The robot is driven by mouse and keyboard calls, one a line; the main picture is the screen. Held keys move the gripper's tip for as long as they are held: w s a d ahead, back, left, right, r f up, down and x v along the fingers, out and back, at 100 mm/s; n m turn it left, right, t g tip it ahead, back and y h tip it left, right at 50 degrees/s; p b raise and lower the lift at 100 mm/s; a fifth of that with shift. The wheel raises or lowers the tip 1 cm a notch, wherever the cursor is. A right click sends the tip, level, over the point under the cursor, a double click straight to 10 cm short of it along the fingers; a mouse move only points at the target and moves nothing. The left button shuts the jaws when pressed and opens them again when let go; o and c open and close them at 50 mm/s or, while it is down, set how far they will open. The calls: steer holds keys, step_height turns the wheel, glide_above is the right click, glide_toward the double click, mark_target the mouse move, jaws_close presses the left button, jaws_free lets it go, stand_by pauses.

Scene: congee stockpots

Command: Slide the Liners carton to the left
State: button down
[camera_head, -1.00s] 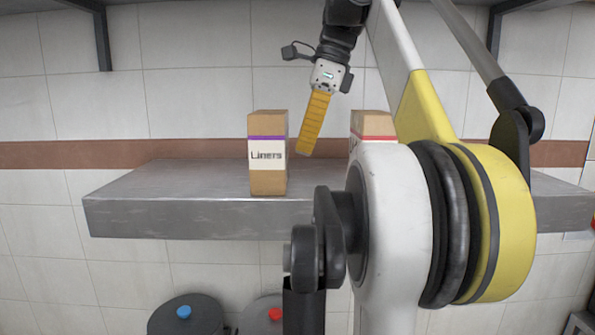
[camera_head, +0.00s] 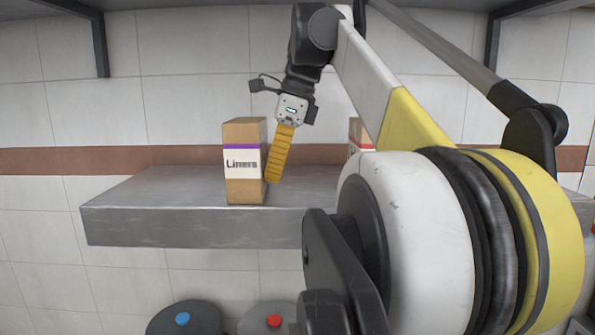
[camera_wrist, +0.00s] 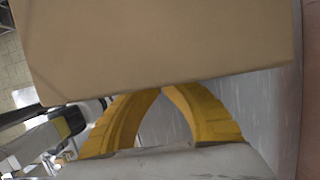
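The Liners carton (camera_head: 243,188) is a tan upright box with a white label and a purple stripe. It stands on the metal shelf (camera_head: 130,215), left of the middle of the head view. My gripper (camera_head: 273,181) has yellow fingers pointing down, close against the carton's right side. In the wrist view the carton (camera_wrist: 160,45) fills the upper part as a plain tan face, and the fingertips (camera_wrist: 162,90) meet at its lower edge. The gripper is shut with nothing between the fingers. Whether the tips touch the carton is hard to tell.
A second carton (camera_head: 354,135) with a red stripe stands to the right, mostly hidden by my arm. The shelf is clear left of the Liners carton.

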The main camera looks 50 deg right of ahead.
steer(key=w+a+p, duration=0.1)
steer(key=w+a, duration=0.2)
steer(key=w, duration=0.1)
steer(key=w+a+p, duration=0.1)
steer(key=w+a, duration=0.2)
steer(key=w, duration=0.1)
steer(key=w+a+p, duration=0.1)
steer(key=w+a, duration=0.3)
steer(key=w, duration=0.1)
steer(key=shift+d, duration=0.1)
